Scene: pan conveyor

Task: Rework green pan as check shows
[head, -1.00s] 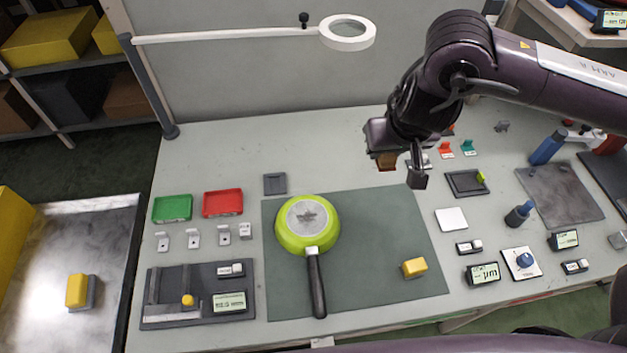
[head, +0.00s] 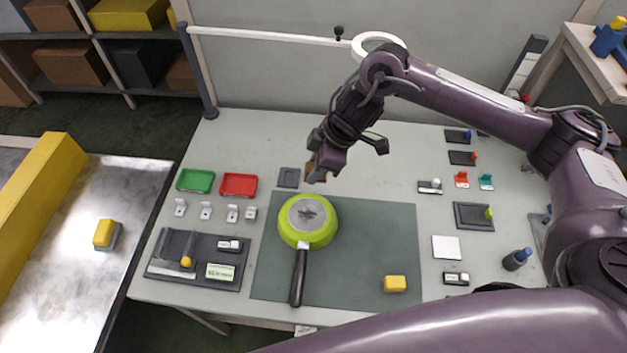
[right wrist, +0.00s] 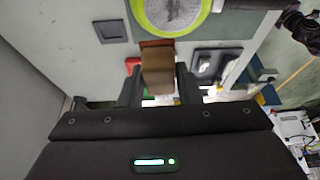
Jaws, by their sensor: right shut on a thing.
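The green pan (head: 325,228) lies upside down on the dark green mat (head: 373,230), its grey round base up and its black handle (head: 298,277) toward the front edge. My right gripper (head: 316,176) is above the table just behind the pan. It is shut on a brown block (right wrist: 158,72), which shows between its fingers in the right wrist view. The pan's green rim (right wrist: 143,25) also shows there, beyond the block. My left gripper is not in view.
Green (head: 195,181) and red (head: 239,185) trays stand left of the pan, with a dark square pad (head: 289,177) nearby. A yellow block (head: 395,284) sits on the mat's front right. A gauge board (head: 198,259) lies at front left. A lamp arm (head: 270,34) spans the back.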

